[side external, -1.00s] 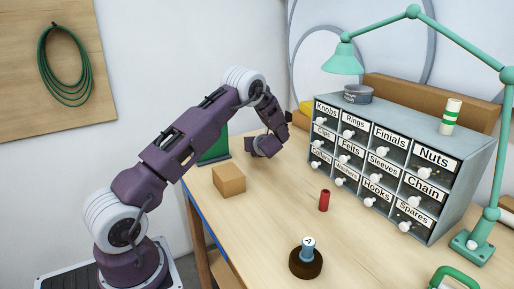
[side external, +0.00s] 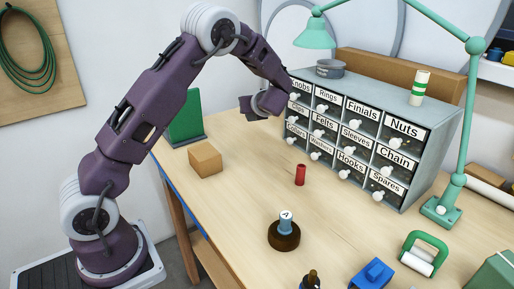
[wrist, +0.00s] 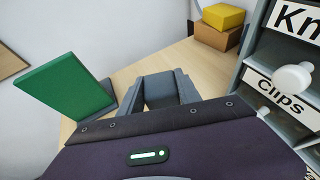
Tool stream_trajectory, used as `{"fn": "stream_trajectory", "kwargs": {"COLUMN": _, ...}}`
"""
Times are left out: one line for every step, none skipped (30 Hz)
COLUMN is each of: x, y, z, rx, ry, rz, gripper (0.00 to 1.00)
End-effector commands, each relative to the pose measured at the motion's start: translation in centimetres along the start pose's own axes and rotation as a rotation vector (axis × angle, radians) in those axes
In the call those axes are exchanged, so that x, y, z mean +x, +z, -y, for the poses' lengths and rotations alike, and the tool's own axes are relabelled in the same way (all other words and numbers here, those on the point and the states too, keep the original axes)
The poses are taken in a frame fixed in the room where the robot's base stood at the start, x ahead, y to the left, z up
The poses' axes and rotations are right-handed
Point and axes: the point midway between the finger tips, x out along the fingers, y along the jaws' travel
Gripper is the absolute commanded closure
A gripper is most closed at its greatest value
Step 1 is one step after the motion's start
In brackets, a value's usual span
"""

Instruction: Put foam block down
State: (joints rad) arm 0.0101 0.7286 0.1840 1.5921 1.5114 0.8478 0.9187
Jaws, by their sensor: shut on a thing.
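My gripper (wrist: 160,88) is at the far part of the bench, in front of the left end of the drawer cabinet (side external: 455,130). In the wrist view its grey fingers are closed on a plain grey block (wrist: 159,86), which I take to be the foam block. The fingers and the dark wrist housing hide much of it. In the side view my gripper (side external: 262,104) appears raised above the bench, and the block cannot be told apart there.
A green panel on a base (wrist: 68,88) stands left of my gripper. A yellow block (wrist: 223,16) lies on a brown box (wrist: 218,37) beyond it. A tan box (side external: 205,159), a red cylinder (side external: 300,175) and a round dark base (side external: 284,236) stand on the bench (side external: 235,195).

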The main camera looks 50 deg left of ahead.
Motion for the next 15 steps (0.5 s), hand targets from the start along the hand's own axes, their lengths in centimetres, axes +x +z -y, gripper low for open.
{"fn": "stream_trajectory", "kwargs": {"x": -1.8, "y": -0.7, "z": 0.7, "rx": 0.005, "ry": -0.007, "rz": 0.000, "gripper": 0.97}}
{"fn": "stream_trajectory", "kwargs": {"x": -2.8, "y": -1.1, "z": 1.0, "rx": 0.006, "ry": -0.007, "rz": 0.000, "gripper": 0.97}}
{"fn": "stream_trajectory", "kwargs": {"x": -3.8, "y": -1.5, "z": 1.2, "rx": 0.006, "ry": -0.007, "rz": 0.001, "gripper": 0.97}}
{"fn": "stream_trajectory", "kwargs": {"x": -4.4, "y": -1.7, "z": 1.3, "rx": 0.007, "ry": -0.006, "rz": 0.002, "gripper": 0.97}}
{"fn": "stream_trajectory", "kwargs": {"x": -4.9, "y": -2.0, "z": 1.4, "rx": 0.008, "ry": -0.005, "rz": 0.002, "gripper": 0.97}}
{"fn": "stream_trajectory", "kwargs": {"x": -5.2, "y": -2.5, "z": 1.4, "rx": 0.010, "ry": -0.003, "rz": 0.001, "gripper": 0.97}}
{"fn": "stream_trajectory", "kwargs": {"x": -5.2, "y": -3.1, "z": 1.4, "rx": 0.012, "ry": -0.002, "rz": 0.001, "gripper": 0.97}}
{"fn": "stream_trajectory", "kwargs": {"x": -5.0, "y": -3.8, "z": 1.4, "rx": 0.015, "ry": -0.001, "rz": 0.002, "gripper": 0.97}}
{"fn": "stream_trajectory", "kwargs": {"x": -4.7, "y": -4.8, "z": 1.3, "rx": 0.015, "ry": 0.000, "rz": 0.001, "gripper": 0.97}}
{"fn": "stream_trajectory", "kwargs": {"x": -4.4, "y": -5.5, "z": 1.3, "rx": 0.015, "ry": 0.000, "rz": 0.002, "gripper": 0.97}}
{"fn": "stream_trajectory", "kwargs": {"x": -4.0, "y": -6.1, "z": 1.3, "rx": 0.015, "ry": 0.000, "rz": 0.002, "gripper": 0.97}}
{"fn": "stream_trajectory", "kwargs": {"x": -3.7, "y": -6.9, "z": 1.3, "rx": 0.013, "ry": 0.000, "rz": 0.002, "gripper": 0.97}}
{"fn": "stream_trajectory", "kwargs": {"x": -3.5, "y": -7.3, "z": 1.3, "rx": 0.012, "ry": -0.001, "rz": 0.002, "gripper": 0.97}}
{"fn": "stream_trajectory", "kwargs": {"x": -3.4, "y": -7.6, "z": 1.3, "rx": 0.011, "ry": -0.001, "rz": 0.003, "gripper": 0.97}}
{"fn": "stream_trajectory", "kwargs": {"x": -3.1, "y": -8.3, "z": 1.3, "rx": 0.012, "ry": -0.001, "rz": 0.002, "gripper": 0.97}}
